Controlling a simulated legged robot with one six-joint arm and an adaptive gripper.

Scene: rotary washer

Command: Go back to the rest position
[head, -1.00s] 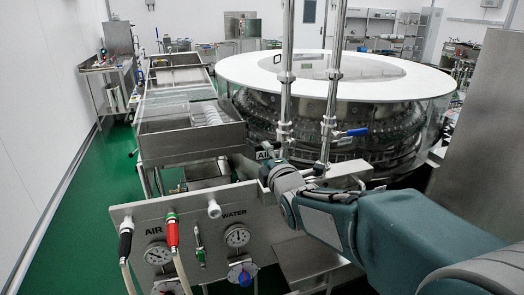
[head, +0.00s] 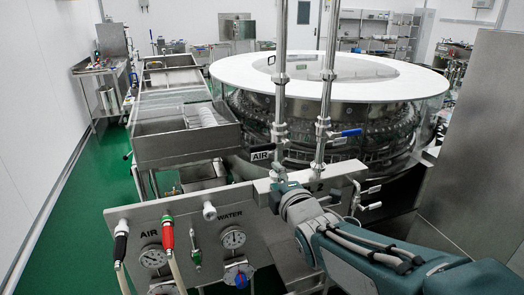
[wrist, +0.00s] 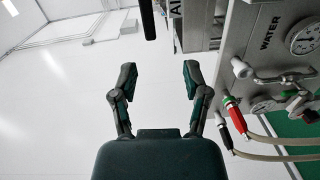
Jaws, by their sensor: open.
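My gripper (wrist: 158,80) is open and empty in the wrist view, its two dark fingers well apart with white wall behind them. It touches nothing there. In the head view my arm reaches in from the lower right to the front panel's right side; I cannot make out the fingers there. The steel AIR/WATER panel (head: 120,215) has gauges, a red-handled hose (head: 167,234) and a black-handled hose (head: 121,240). The panel shows sideways at the right of the wrist view (wrist: 250,20), beside the gripper.
The round washer (head: 330,110) with a white ring top stands behind the panel. Two vertical steel pipes (head: 279,90) rise near my arm, one with a blue-handled valve (head: 347,133). A steel cabinet (head: 480,140) stands right. Green floor (head: 85,215) is clear at left.

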